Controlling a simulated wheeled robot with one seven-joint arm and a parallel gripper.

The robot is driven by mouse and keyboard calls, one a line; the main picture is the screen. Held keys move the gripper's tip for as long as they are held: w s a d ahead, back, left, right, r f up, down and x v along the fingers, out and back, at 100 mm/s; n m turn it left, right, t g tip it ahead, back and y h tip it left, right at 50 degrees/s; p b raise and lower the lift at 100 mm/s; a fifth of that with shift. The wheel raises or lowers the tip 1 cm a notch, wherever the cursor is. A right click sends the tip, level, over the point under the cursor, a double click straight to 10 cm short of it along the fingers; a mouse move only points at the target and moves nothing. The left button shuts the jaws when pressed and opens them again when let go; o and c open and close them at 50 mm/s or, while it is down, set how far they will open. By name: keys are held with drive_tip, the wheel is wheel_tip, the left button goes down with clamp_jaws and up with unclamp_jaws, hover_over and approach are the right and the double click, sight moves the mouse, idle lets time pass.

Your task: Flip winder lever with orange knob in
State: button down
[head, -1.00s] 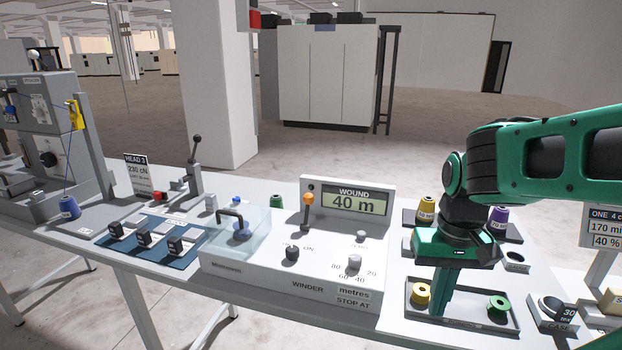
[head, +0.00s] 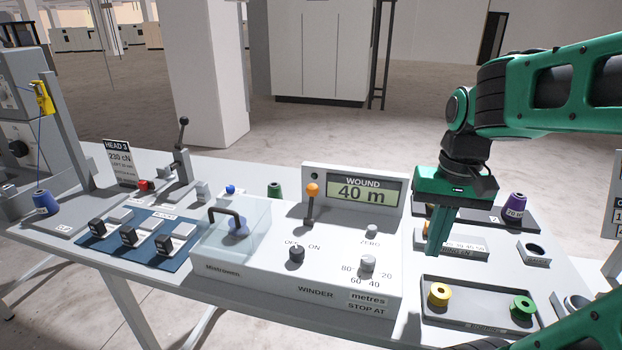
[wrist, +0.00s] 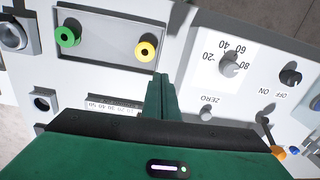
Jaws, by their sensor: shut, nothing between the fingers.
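The winder (head: 240,268) is a white box with a display reading 40 m under the word WOUND. Its lever with an orange knob (head: 312,190) stands upright on the top, left of the display. In the wrist view the orange knob (wrist: 278,152) shows at the lower right, partly cut by my gripper body. My green gripper (head: 437,250) points down to the right of the winder, above the table, apart from the lever. Its fingers (wrist: 162,80) are together and hold nothing.
A clear cover with a black handle (head: 228,214) sits on the winder's left. The OFF/ON knob (head: 297,254) and stop-at dial (head: 367,264) stand on its front. A tray (head: 470,318) with yellow (head: 438,294) and green bobbins (head: 522,306) lies at the right. A purple cone (head: 515,205) stands behind.

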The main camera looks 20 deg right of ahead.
drive_tip(key=w+a+r, duration=0.3)
drive_tip(key=w+r, duration=0.1)
drive_tip(key=w, duration=0.3)
drive_tip(key=w+a+r, duration=0.3)
drive_tip(key=w+r, duration=0.1)
drive_tip(key=w, duration=0.4)
wheel_tip(320, 180, up, 5)
drive_tip(key=n, duration=0.1)
hover_over(313, 177)
drive_tip(key=s, duration=0.3)
drive_tip(key=shift+w+a+r+g+y, duration=0.1)
drive_tip(key=shift+w+r+g+y, duration=0.05)
drive_tip(key=shift+w+g+y, duration=0.15)
drive_tip(key=f, duration=1)
drive_tip(key=shift+s+a, duration=0.15)
drive_tip(key=shift+a, duration=0.25)
